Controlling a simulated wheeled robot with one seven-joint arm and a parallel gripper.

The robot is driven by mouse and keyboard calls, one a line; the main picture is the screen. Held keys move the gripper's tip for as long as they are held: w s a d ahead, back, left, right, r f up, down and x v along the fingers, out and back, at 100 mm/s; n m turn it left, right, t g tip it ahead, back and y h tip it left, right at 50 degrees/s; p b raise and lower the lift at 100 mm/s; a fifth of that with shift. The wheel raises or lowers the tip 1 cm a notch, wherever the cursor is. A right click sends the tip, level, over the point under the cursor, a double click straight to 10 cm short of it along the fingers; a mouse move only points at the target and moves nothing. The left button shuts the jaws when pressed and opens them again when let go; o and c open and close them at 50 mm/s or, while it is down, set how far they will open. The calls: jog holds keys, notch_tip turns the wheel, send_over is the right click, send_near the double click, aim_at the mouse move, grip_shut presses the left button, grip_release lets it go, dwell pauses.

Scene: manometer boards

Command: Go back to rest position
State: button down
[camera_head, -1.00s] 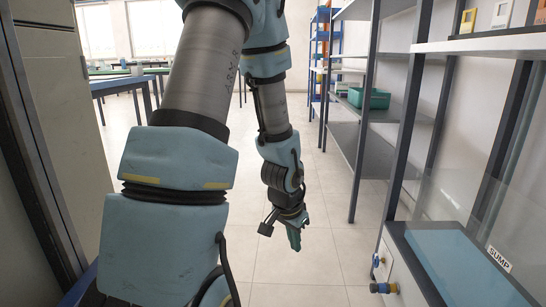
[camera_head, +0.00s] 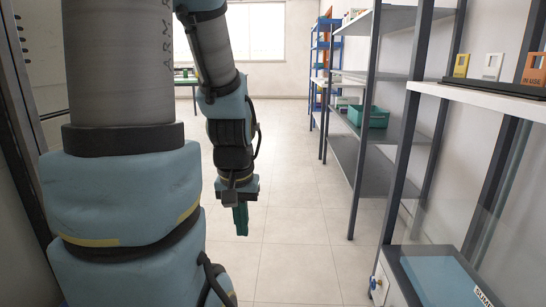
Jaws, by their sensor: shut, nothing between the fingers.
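My gripper (camera_head: 241,220) hangs below my arm near the middle of the head view, pointing down over the tiled floor. Its green fingers are shut with nothing seen between them. It is apart from the shelves and touches nothing. My arm's large blue and grey links fill the left of the view and hide what is behind them.
A tall metal shelf unit (camera_head: 358,160) stands to the right with a green bin (camera_head: 368,117). A sump tank (camera_head: 440,277) is at the lower right, below a white shelf (camera_head: 490,99) with coloured tags (camera_head: 493,66). The tiled floor (camera_head: 295,200) ahead is clear.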

notch_tip(320, 180, up, 27)
jog(key=p, duration=2.4)
jog(key=shift+f, duration=0.15)
